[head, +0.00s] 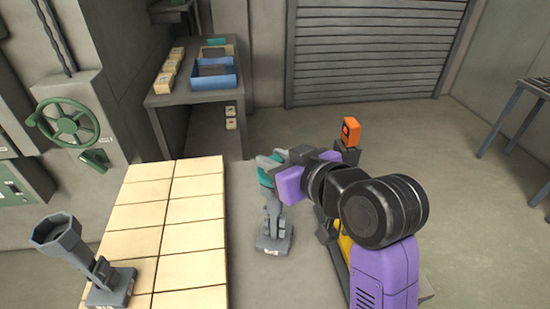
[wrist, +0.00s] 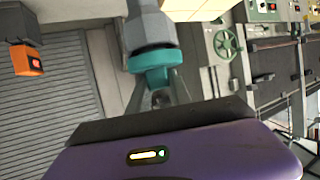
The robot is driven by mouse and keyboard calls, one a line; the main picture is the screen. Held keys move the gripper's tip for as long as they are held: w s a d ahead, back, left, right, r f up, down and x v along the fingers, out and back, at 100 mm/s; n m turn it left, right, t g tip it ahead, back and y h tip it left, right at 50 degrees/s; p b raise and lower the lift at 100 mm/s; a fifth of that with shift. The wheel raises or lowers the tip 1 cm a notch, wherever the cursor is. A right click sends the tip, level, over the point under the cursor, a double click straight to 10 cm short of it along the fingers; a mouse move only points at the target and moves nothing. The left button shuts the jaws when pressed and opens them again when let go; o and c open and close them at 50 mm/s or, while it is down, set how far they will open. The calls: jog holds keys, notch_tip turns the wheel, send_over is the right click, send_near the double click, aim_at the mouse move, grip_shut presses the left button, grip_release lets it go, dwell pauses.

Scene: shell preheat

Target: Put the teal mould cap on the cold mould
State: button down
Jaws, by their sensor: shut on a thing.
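The teal mould cap (wrist: 155,58) is between the two grey fingers of my gripper (wrist: 157,95) in the wrist view. A grey rounded body with a dark collar (wrist: 150,32) lies directly against it, in line with it. In the head view the teal cap (head: 265,178) shows at my gripper (head: 272,166), above a small grey stand (head: 274,243). My gripper is shut on the cap and partly hides it. I cannot tell whether it is seated. Another grey mould (head: 56,230) with a wide open mouth leans on its stand at left. No mark shows which mould is cold.
A pale tiled surface (head: 170,235) lies between the two stands. A bench with blue trays (head: 213,80) and pale boxes stands at the back. A green handwheel (head: 66,122) is on the left wall. An orange box (head: 351,131) stands behind my arm.

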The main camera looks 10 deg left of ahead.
jog(key=shift+f, duration=0.4)
jog(key=c, duration=1.5)
grip_release()
jog(key=shift+o, duration=0.2)
jog(key=p+v, duration=0.5)
jog(key=v, duration=0.6)
